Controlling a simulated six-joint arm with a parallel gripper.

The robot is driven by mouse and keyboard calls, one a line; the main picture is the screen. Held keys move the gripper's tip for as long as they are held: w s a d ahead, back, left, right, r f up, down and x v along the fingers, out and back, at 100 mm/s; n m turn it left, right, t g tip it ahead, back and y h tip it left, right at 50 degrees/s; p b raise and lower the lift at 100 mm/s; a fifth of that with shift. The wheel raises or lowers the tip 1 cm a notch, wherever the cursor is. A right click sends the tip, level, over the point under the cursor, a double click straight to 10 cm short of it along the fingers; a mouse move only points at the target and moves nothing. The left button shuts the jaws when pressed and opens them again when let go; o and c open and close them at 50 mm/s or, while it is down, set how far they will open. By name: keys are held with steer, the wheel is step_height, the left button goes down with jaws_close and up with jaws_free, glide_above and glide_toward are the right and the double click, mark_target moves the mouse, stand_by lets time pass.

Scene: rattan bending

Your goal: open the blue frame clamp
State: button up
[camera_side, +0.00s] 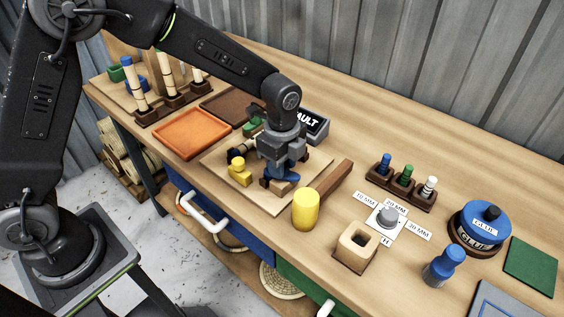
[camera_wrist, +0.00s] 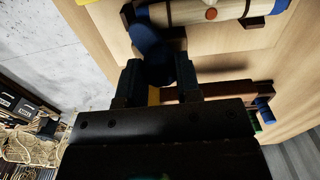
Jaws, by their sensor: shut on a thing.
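My gripper (camera_side: 279,172) reaches down over the wooden board on the bench. It is shut on the blue frame clamp (camera_side: 290,177), whose blue part shows below the fingers. In the wrist view my gripper's fingers (camera_wrist: 158,72) stand on both sides of the blue clamp part (camera_wrist: 151,45), with dark blocks beside it. The gripper hides much of the clamp in the side view, and I cannot tell how far the clamp is turned.
A yellow clamp (camera_side: 240,172) stands left on the same board (camera_side: 266,199). A yellow cylinder (camera_side: 305,210) and a brown bar (camera_side: 332,178) are close on the right. An orange tray (camera_side: 192,133) lies left. A holed wooden block (camera_side: 355,248) stands in front right.

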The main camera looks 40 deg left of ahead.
steer(key=n, duration=1.3)
stand_by(0.7)
steer(key=o, duration=0.9)
step_height(320, 180, up, 14)
steer(key=shift+f, duration=0.1)
